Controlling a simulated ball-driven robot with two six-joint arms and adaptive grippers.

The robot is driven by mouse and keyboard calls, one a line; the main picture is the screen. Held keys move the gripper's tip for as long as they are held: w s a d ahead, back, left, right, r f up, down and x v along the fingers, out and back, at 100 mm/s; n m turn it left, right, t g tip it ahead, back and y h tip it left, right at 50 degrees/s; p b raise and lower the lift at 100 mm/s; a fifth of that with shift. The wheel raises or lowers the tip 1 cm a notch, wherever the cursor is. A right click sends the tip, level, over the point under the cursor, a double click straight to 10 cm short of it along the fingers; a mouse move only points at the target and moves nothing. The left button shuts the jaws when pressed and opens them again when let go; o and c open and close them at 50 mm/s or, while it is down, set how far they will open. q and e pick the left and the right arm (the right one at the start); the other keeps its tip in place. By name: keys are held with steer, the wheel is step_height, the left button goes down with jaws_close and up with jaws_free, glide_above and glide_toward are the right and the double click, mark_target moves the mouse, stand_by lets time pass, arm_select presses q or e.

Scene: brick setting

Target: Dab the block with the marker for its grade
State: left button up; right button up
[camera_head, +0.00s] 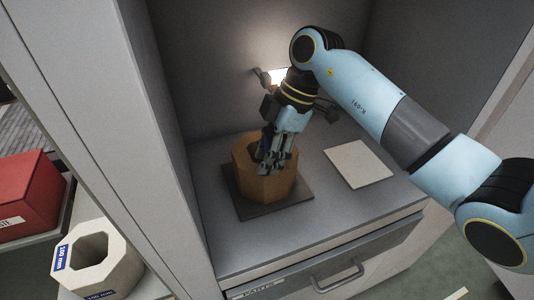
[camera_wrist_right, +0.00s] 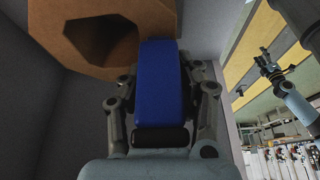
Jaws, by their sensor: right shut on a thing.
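The block (camera_head: 246,181) is a brown-orange eight-sided piece with a wide hole, sitting on a dark square mat (camera_head: 300,196). It also shows close up at the top of the right wrist view (camera_wrist_right: 62,52). My right gripper (camera_head: 266,168) is over the block, its fingers pointing down and hiding part of the hole. It is shut on a blue marker (camera_wrist_right: 161,78), which stands between its fingers against the block in that view. I cannot tell whether the marker touches the block. My left gripper seems to show small and dark in the right wrist view (camera_wrist_right: 268,68).
A pale square pad (camera_head: 358,165) lies right of the mat on the grey counter, with free room around it. A lit lamp (camera_head: 277,75) is at the back wall. A drawer handle (camera_head: 338,279) is at the front. A pale eight-sided block (camera_head: 118,262) and red box (camera_head: 25,195) are at left.

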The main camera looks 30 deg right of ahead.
mark_target(267, 132)
steer(key=shift+f+p, duration=0.1)
steer(key=shift+p, duration=0.2)
stand_by(1.1)
step_height(267, 132, up, 7)
steer(key=p, duration=0.7)
steer(key=shift+p, duration=0.35)
